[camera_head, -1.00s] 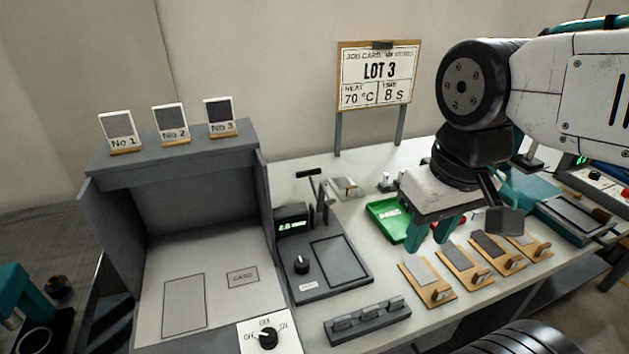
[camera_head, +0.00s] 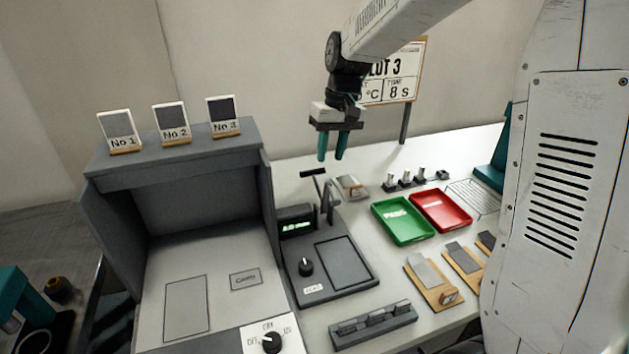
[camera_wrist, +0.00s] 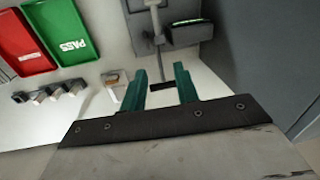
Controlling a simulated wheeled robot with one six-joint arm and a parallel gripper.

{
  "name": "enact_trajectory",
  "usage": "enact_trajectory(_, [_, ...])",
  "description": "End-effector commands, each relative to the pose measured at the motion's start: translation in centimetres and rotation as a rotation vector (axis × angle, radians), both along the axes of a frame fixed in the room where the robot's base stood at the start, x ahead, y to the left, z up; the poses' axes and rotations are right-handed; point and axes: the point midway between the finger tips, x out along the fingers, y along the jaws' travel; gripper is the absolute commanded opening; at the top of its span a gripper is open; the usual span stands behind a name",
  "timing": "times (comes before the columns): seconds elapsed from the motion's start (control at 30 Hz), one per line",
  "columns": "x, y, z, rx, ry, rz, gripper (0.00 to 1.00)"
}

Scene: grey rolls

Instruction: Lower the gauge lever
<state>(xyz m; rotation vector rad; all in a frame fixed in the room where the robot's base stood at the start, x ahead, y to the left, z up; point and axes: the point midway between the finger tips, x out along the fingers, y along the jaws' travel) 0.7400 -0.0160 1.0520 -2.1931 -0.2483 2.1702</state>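The gauge (camera_head: 315,288) is a dark grey unit with a lit green display (camera_head: 297,227), a black knob and a rectangular outlined plate. Its lever (camera_head: 314,174) stands raised at the back, with a black crossbar on top. My gripper (camera_head: 332,158) is above and slightly right of the crossbar in the head view, fingers pointing down, apart and empty. In the wrist view, the dark crossbar (camera_wrist: 163,87) shows between the teal fingers of my gripper (camera_wrist: 160,70). I cannot tell the exact height gap; no contact is visible.
A grey booth (camera_head: 190,240) with sample cards on top stands left of the gauge. A green tray (camera_head: 403,222) and red tray (camera_head: 441,211) lie to the right. A small block (camera_head: 350,186) sits behind the gauge, and a slotted rack (camera_head: 373,325) in front.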

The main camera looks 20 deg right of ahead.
Motion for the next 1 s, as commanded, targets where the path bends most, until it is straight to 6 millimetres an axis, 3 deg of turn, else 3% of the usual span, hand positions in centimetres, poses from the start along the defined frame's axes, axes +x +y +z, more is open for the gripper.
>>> enact_trajectory(0.1, [3.6,0.0,-3.0,0.015,0.015,0.004,0.31])
enact_trajectory(0.3, [6.1,0.0,-5.4,0.027,0.019,0.007,0.31])
enact_trajectory(0.47, [6.2,0.2,-6.9,0.029,0.023,0.008,0.31])
enact_trajectory(0.8, [6.1,1.2,-12.0,0.028,0.021,0.009,0.31])
enact_trajectory(1.0, [6.1,1.5,-13.1,0.028,0.019,0.01,0.31])
